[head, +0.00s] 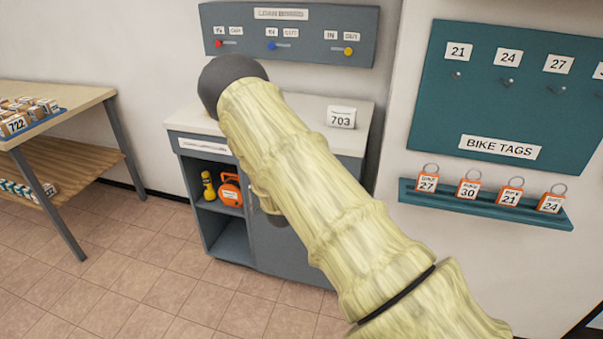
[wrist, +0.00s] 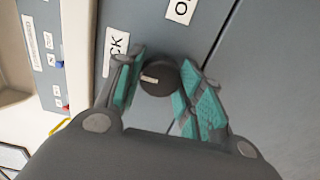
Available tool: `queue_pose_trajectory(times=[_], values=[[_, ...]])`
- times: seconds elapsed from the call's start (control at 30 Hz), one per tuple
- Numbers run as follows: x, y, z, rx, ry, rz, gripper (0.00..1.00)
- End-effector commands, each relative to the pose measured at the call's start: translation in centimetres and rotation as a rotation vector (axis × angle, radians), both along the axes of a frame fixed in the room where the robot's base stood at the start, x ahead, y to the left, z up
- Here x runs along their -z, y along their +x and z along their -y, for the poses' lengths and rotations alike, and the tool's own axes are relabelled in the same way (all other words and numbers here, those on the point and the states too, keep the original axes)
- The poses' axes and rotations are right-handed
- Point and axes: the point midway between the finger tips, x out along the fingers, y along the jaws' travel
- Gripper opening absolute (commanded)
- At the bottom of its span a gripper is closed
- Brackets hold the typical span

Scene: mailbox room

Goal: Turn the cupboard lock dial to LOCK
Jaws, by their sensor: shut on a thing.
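The lock dial (wrist: 157,77) is a small dark round knob on the grey cupboard face, seen in the wrist view. A pale mark lies on its left side in that picture. A white label ending in "CK" (wrist: 115,55) lies to the dial's upper left, partly hidden by a finger. Another label starting with "O" (wrist: 181,9) lies above, cut by the frame edge. My gripper (wrist: 158,84) is shut on the dial, one teal-padded finger on each side. In the head view my arm hides the dial and gripper; the cupboard door (head: 292,255) shows partly behind it.
An open shelf holds a yellow torch (head: 208,185) and an orange item (head: 230,190). The loan board (head: 290,35) hangs above. The tiled floor in front is clear.

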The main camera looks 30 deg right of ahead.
Motion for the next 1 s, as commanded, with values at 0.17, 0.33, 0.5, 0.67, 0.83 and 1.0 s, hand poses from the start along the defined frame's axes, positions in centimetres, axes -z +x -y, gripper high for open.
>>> queue_pose_trajectory(times=[0.17,0.33,0.5,0.67,0.83,1.0], values=[[0.2,-0.1,-0.1,0.000,0.002,-0.004,0.14],[0.2,-0.1,0.0,0.000,0.002,-0.003,0.61],[0.1,-0.1,0.0,0.000,0.002,-0.001,0.61],[0.1,-0.1,-0.1,0.000,0.002,-0.001,0.61],[0.1,-1.0,-1.2,-0.001,0.001,-0.002,0.61],[0.1,-2.9,-3.4,-0.002,0.000,-0.003,0.61]])
